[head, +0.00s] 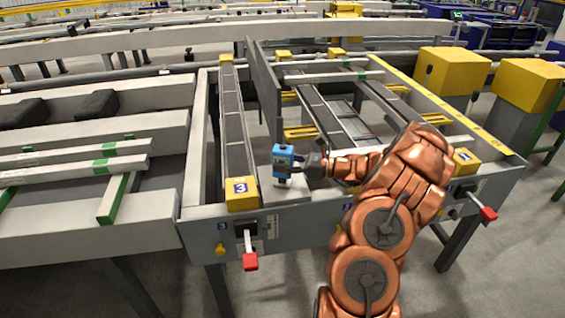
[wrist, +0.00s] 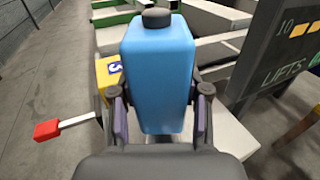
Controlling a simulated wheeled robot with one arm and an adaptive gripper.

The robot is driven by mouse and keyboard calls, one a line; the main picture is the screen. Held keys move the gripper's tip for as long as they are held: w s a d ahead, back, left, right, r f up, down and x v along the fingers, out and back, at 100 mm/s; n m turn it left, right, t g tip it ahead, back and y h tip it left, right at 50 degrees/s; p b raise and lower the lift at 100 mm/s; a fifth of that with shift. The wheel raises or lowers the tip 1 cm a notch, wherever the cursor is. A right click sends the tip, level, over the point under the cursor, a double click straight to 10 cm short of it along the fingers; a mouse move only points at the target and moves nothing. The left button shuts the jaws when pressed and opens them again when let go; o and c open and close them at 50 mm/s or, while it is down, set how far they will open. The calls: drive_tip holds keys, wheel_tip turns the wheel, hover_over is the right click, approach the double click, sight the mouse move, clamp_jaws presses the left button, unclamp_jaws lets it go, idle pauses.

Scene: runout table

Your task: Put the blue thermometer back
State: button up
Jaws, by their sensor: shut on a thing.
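The blue thermometer (head: 282,160) is a small upright blue box with a dark cap on top. In the head view it is at the front of the runout table, just right of the yellow block marked 3 (head: 241,194). My gripper (head: 300,168) reaches it from the right and is shut on it. In the wrist view the thermometer (wrist: 158,75) fills the middle, and the fingers of my gripper (wrist: 160,120) press its two sides. I cannot tell whether its base touches the pale surface below it. No clearly marked place for it can be made out.
A red-tipped lever (head: 250,261) sticks out of the table's front, and another (head: 488,214) is at the right. A tall grey panel (head: 263,90) stands behind the thermometer; it reads LIFTS in the wrist view (wrist: 280,50). Long rails (head: 233,120) run back beside it.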

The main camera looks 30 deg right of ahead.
drive_tip(key=o, duration=1.1)
drive_tip(key=shift+c, duration=0.2)
drive_tip(key=shift+r, duration=0.1)
drive_tip(key=b+v, duration=0.1)
drive_tip(key=v, duration=1.1)
